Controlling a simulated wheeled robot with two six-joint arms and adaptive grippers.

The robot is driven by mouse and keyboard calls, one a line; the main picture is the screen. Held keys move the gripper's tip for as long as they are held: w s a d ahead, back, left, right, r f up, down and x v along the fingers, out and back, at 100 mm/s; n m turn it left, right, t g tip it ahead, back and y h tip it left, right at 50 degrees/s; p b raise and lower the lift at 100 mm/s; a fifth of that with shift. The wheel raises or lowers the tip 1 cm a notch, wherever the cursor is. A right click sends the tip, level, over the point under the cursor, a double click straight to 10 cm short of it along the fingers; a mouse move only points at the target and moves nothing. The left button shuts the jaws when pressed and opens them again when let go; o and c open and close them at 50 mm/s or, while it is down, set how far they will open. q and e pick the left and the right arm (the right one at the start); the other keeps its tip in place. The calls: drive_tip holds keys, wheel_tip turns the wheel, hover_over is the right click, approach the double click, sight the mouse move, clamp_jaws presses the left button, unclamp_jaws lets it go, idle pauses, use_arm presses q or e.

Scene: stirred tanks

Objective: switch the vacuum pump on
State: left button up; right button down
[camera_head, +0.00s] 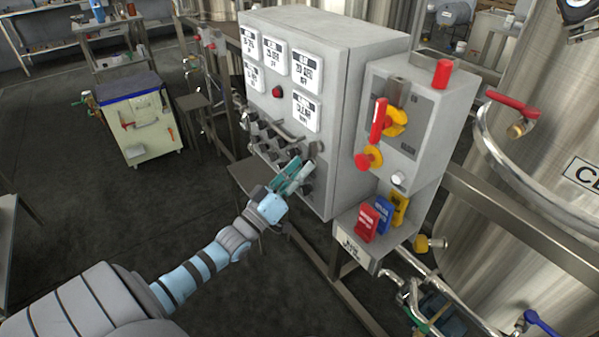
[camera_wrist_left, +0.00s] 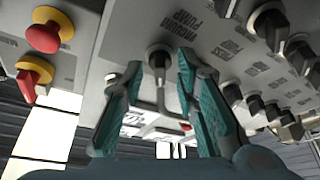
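The grey control panel (camera_head: 293,120) has a lower area of dark rotary switches (camera_head: 285,150). My left gripper (camera_head: 304,163) is at the lower right part of its front face. In the left wrist view, the open teal fingers (camera_wrist_left: 160,62) stand on either side of a dark knob (camera_wrist_left: 158,58). A gap shows between each finger and the knob. A label that seems to read vacuum pump (camera_wrist_left: 180,20) is printed to the upper right of this knob. The knob's pointer direction is hard to tell. My right gripper is not in view.
A side box with a red handle (camera_head: 378,120) and yellow-backed red knob (camera_head: 368,158) adjoins the panel. Red, blue and yellow tags (camera_head: 383,215) sit in a tray below. More knobs (camera_wrist_left: 268,22) are close to my right finger in the wrist view. A steel tank (camera_head: 520,200) stands right.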

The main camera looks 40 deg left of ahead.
use_arm(q)
drive_tip(key=shift+w, duration=0.1)
clamp_jaws()
drive_tip(key=shift+r, duration=0.1)
drive_tip(key=shift+w+a+m+g+h+b, duration=0.1)
drive_tip(key=shift+m+g+h+b, duration=0.35)
drive_tip(key=shift+m+h+b, duration=1.65)
drive_tip(key=shift+s+a+m+g+h+b, duration=0.1)
drive_tip(key=shift+m+g+h+b, duration=0.45)
drive_tip(key=shift+m, duration=3.1)
drive_tip(key=shift+w+a+m+g+h+b, duration=0.1)
drive_tip(key=shift+m+g+h+b, duration=0.2)
drive_tip(key=shift+m+h+b, duration=1.75)
drive_tip(key=shift+m+y+p, duration=0.3)
drive_tip(key=shift+m+p, duration=0.8)
drive_tip(key=shift+p, duration=0.05)
